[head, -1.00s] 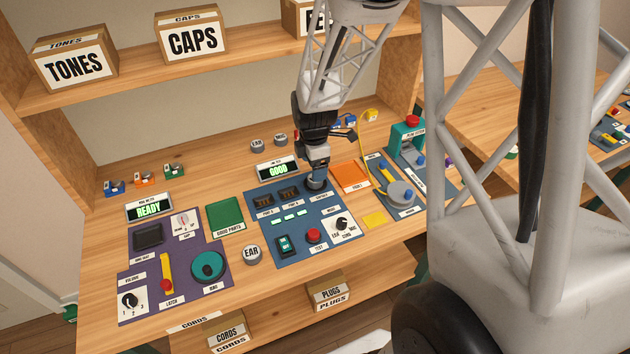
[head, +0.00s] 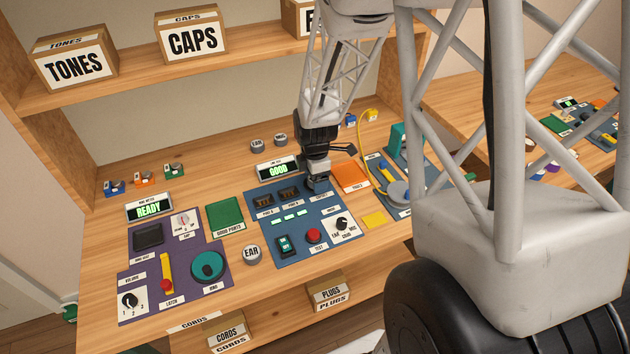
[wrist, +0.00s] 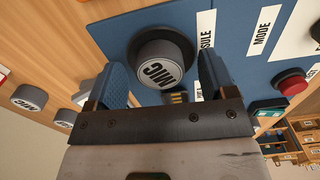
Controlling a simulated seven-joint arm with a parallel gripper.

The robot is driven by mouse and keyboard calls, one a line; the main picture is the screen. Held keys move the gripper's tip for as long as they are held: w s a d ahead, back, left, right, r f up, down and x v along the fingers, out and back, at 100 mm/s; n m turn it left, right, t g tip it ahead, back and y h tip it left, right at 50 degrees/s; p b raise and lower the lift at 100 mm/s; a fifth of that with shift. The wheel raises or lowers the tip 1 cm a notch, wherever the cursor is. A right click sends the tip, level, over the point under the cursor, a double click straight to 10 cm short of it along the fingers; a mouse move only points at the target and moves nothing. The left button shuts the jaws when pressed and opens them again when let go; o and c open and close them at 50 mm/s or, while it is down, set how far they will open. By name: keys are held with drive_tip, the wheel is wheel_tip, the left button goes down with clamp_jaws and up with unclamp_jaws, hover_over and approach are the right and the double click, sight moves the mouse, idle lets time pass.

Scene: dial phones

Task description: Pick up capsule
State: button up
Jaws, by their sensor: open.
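A round grey capsule marked MIC (wrist: 158,67) sits in a dark ring on the blue panel (wrist: 238,60), beside a label whose visible part ends in "SULE". My gripper (wrist: 160,60) is open in the wrist view. Its two blue fingers stand on either side of this capsule, with visible gaps; whether either touches it, I cannot tell. In the head view my gripper (head: 318,184) is at the upper right part of the blue panel (head: 300,250) and hides most of the capsule there.
Loose grey capsules lie on the table: one marked EAR (head: 252,254) in front, an EAR one (head: 257,145) and a MIC one (head: 281,139) at the back. A red button (head: 313,235), a mode dial (head: 342,223) and the GOOD display (head: 278,169) are near my gripper.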

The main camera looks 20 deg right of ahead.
drive_tip(key=shift+c, duration=0.2)
drive_tip(key=c, duration=1)
drive_tip(key=shift+c, duration=0.2)
drive_tip(key=shift+r, duration=0.2)
drive_tip(key=shift+r, duration=0.55)
drive_tip(key=shift+s+a+r, duration=0.1)
drive_tip(key=shift+s+r, duration=0.15)
drive_tip(key=shift+r, duration=0.3)
drive_tip(key=shift+s+r, duration=0.2)
drive_tip(key=shift+r, duration=0.35)
drive_tip(key=s, duration=0.5)
drive_tip(key=s+a+r, duration=0.1)
drive_tip(key=s, duration=0.4)
drive_tip(key=s+a, duration=0.1)
drive_tip(key=s, duration=0.4)
drive_tip(key=shift+a+r, duration=0.15)
drive_tip(key=shift+a, duration=0.1)
